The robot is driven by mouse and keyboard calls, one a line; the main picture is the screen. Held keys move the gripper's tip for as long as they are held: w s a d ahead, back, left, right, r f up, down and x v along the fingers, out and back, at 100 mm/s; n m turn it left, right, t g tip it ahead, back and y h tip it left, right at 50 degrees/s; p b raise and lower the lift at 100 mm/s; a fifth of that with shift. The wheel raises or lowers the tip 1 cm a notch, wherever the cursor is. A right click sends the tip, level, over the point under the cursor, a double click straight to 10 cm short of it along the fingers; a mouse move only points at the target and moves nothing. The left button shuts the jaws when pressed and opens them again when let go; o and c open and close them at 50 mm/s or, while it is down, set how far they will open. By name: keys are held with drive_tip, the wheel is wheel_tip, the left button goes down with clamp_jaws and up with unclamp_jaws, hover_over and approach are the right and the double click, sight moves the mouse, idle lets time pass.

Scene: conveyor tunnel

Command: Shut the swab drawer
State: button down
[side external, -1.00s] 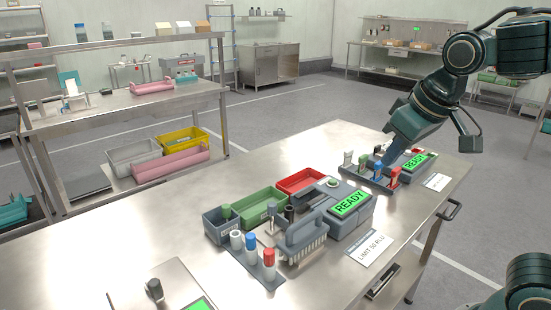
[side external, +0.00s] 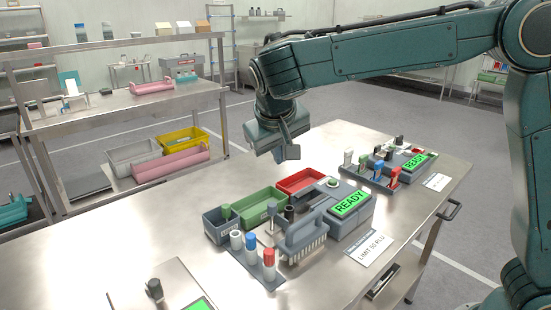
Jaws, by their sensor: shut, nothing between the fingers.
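My gripper (side external: 278,157) hangs high above the back of the steel table, behind the green and red bins. It points down and is shut and empty; its fingertips are small and partly hidden at this angle. A drawer-like part with a dark handle (side external: 383,281) shows low under the table's front edge. I cannot tell from this view whether it is the swab drawer or how far it stands out. My gripper is far from it, up and to the left.
The steel table (side external: 180,235) holds a green bin (side external: 262,207), a red bin (side external: 300,180), a grey brush (side external: 306,236) and a reader showing READY (side external: 349,203). A second READY unit (side external: 415,161) stands farther back.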

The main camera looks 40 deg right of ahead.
drive_tip(key=w+a+f+m+h, duration=0.1)
drive_tip(key=w+a+f+h, duration=0.1)
drive_tip(key=a+f, duration=0.6)
drive_tip(key=shift+w+a+f, duration=0.25)
drive_tip(key=shift+w+a, duration=0.35)
drive_tip(key=shift+a, duration=0.65)
drive_tip(key=shift+d+f, duration=0.15)
drive_tip(key=shift+w+d+f, duration=0.35)
drive_tip(key=shift+d+f, duration=0.95)
drive_tip(key=shift+d, duration=0.2)
drive_tip(key=shift+w+d+f, duration=0.3)
drive_tip(key=shift+d+f, duration=0.95)
drive_tip(key=shift+d, duration=0.3)
drive_tip(key=shift+w+d+f, duration=0.35)
drive_tip(key=shift+d+f, duration=0.95)
drive_tip(key=shift+d, duration=0.2)
hover_over(283, 212)
drive_tip(key=s+d, duration=0.1)
drive_tip(key=shift+s, duration=0.1)
